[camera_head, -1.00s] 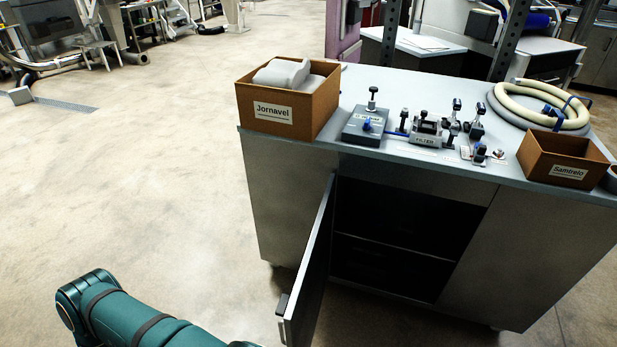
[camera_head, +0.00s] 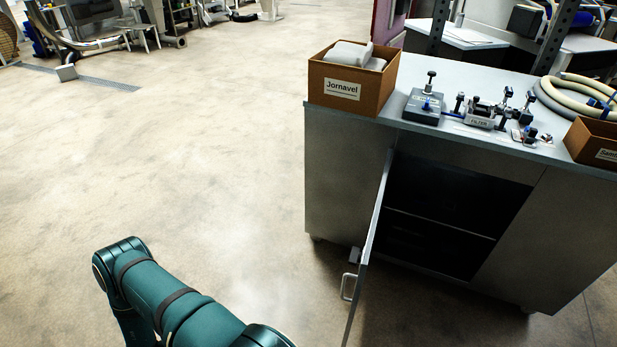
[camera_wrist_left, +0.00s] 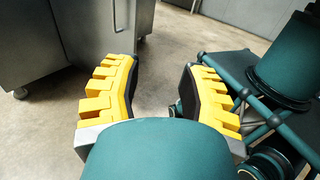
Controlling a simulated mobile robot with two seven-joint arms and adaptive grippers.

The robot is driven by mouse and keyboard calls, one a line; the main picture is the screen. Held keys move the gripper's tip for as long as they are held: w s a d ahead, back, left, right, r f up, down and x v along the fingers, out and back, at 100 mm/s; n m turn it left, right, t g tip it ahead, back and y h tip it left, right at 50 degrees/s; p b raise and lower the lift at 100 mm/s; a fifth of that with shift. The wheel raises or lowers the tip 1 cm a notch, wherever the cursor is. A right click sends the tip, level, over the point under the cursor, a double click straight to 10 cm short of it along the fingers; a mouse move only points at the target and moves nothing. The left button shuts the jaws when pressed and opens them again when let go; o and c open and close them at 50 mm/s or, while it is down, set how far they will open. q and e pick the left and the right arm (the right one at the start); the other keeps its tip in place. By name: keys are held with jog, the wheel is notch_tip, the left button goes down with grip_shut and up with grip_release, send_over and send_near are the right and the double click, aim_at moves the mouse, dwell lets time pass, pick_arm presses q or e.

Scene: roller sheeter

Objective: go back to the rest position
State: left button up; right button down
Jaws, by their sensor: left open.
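My left arm shows in the head view at the lower left, over bare floor; its gripper is outside that view. In the left wrist view my left gripper (camera_wrist_left: 157,90) has its yellow-toothed fingers apart, with only floor between them. The grey cabinet (camera_head: 345,175) stands to the right in the head view. Its door (camera_head: 371,240) is swung open, with a handle (camera_head: 348,287) near its free edge. The door and handle also show at the upper left of the left wrist view (camera_wrist_left: 105,25), apart from the gripper. My right gripper is in neither view.
On the cabinet top stand a brown box labelled Jornavel (camera_head: 345,92) with grey pieces in it, a grey valve block (camera_head: 424,106), a filter part (camera_head: 480,117), a coiled hose (camera_head: 560,95) and a second brown box (camera_head: 590,143). Open floor lies to the left.

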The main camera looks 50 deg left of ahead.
pick_arm(q)
jog(key=w+d+m+g+h, duration=0.1)
jog(key=w+d+m+g, duration=0.75)
jog(key=w, duration=0.25)
jog(key=w+d+m+g+h, duration=0.1)
jog(key=w+d+m+g, duration=0.65)
jog(key=w+g, duration=0.3)
jog(key=w+d+r+m+t+y, duration=0.2)
jog(key=w+d+r+m, duration=0.3)
jog(key=d, duration=0.3)
jog(key=w+d+r+m+t+y, duration=0.2)
jog(key=w+d+r+m+y, duration=0.2)
jog(key=w+d+r+m, duration=0.1)
jog(key=w+d+m, duration=0.1)
jog(key=d+m, duration=0.1)
jog(key=m, duration=0.1)
jog(key=shift+w+d+t, duration=0.35)
jog(key=shift+t, duration=0.05)
